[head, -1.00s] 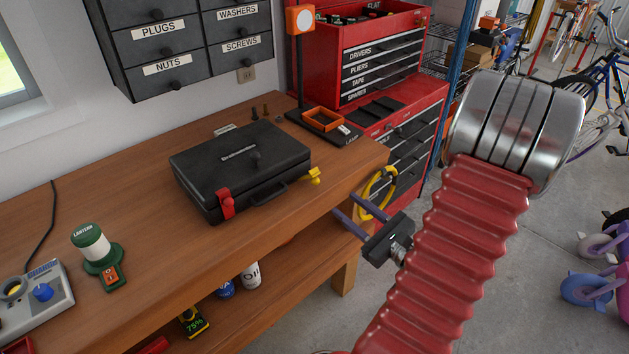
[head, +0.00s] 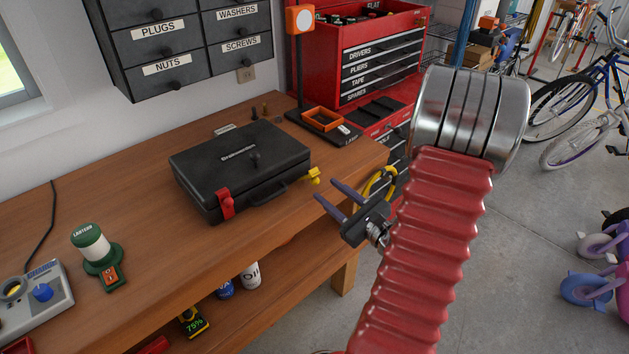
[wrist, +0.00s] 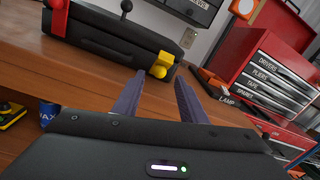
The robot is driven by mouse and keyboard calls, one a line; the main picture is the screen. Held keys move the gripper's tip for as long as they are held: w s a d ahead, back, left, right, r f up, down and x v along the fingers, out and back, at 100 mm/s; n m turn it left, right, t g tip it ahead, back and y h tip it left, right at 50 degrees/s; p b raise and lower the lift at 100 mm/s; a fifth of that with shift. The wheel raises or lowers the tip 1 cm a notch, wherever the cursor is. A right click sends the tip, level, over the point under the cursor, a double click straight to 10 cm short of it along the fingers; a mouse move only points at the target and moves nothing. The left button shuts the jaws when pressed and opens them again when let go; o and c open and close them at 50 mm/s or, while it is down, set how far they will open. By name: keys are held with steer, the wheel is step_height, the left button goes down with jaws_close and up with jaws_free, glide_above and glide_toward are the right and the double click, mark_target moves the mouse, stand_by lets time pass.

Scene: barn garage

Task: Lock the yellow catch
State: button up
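The yellow catch (head: 313,175) is at the right front edge of a closed black case (head: 238,158) on the workbench. It sticks out from the case and also shows in the wrist view (wrist: 161,66). A red catch (head: 226,204) sits at the left of the case's front, upright against it. My gripper (head: 325,198) is open and empty, in front of the bench edge near the yellow catch, apart from it.
A green lantern (head: 95,248) and a charger (head: 38,290) stand on the bench at left. A red tool chest (head: 375,60) is beyond the bench. Bare bench top lies before the case.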

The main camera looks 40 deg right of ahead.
mark_target(318, 183)
steer(key=shift+w+d, duration=0.1)
steer(key=shift+w, duration=3.35)
steer(key=shift+c, duration=0.4)
jaws_close()
